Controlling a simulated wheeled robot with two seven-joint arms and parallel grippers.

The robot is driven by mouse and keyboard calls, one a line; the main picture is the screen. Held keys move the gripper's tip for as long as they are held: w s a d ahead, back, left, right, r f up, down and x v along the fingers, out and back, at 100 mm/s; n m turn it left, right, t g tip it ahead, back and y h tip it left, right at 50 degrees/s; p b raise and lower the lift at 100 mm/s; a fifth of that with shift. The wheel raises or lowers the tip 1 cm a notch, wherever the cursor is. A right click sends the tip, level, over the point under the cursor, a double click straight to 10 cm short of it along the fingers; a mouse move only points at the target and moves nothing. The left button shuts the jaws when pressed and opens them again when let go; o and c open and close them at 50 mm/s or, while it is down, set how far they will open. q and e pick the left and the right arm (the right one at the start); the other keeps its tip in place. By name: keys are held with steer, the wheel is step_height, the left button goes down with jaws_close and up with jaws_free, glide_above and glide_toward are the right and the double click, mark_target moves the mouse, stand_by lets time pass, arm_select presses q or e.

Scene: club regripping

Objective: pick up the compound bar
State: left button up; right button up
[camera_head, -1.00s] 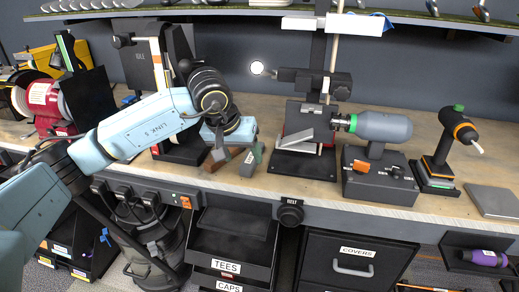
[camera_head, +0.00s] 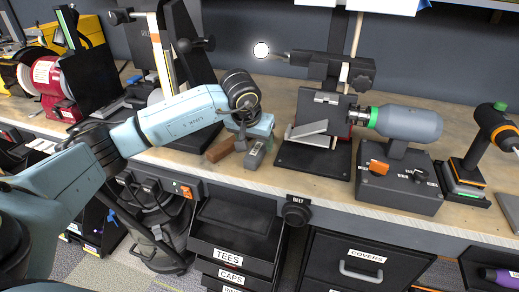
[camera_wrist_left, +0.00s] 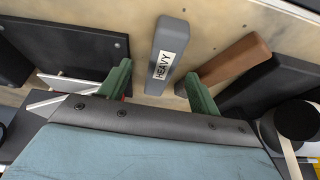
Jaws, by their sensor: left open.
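A grey bar labelled HEAVY (camera_wrist_left: 167,55) lies on the wooden bench; it also shows in the head view (camera_head: 256,154). A brown bar (camera_wrist_left: 236,60) lies beside it, to the right in the wrist view and to the left in the head view (camera_head: 220,148). Which one is the compound bar is not marked. My left gripper (camera_wrist_left: 160,88) is open, its green fingers on either side of the grey bar's near end, with visible gaps. In the head view my left gripper (camera_head: 249,138) is just behind and above the grey bar. My right gripper is not in view.
A dark clamp stand (camera_head: 312,160) is close to the right of the bars, and a grey motor unit (camera_head: 402,124) stands farther right. A tall black stand (camera_head: 185,75) is behind and left. Drawers labelled TEES and CAPS (camera_head: 232,245) are below the bench edge.

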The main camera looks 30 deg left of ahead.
mark_target(255, 150)
arm_select(q)
steer(key=x, duration=0.4)
steer(key=shift+s+a, duration=0.2)
steer(key=shift+s, duration=0.05)
steer(key=shift+w+f, duration=0.25)
steer(key=shift+f, duration=0.2)
steer(key=shift+c, duration=0.6)
steer(key=c, duration=1)
steer(key=shift+c, duration=0.2)
arm_select(e)
steer(key=shift+s+f, duration=0.1)
steer(key=shift+s, duration=0.1)
arm_select(q)
steer(key=shift+r, duration=0.15)
arm_select(e)
steer(key=shift+a, duration=0.15)
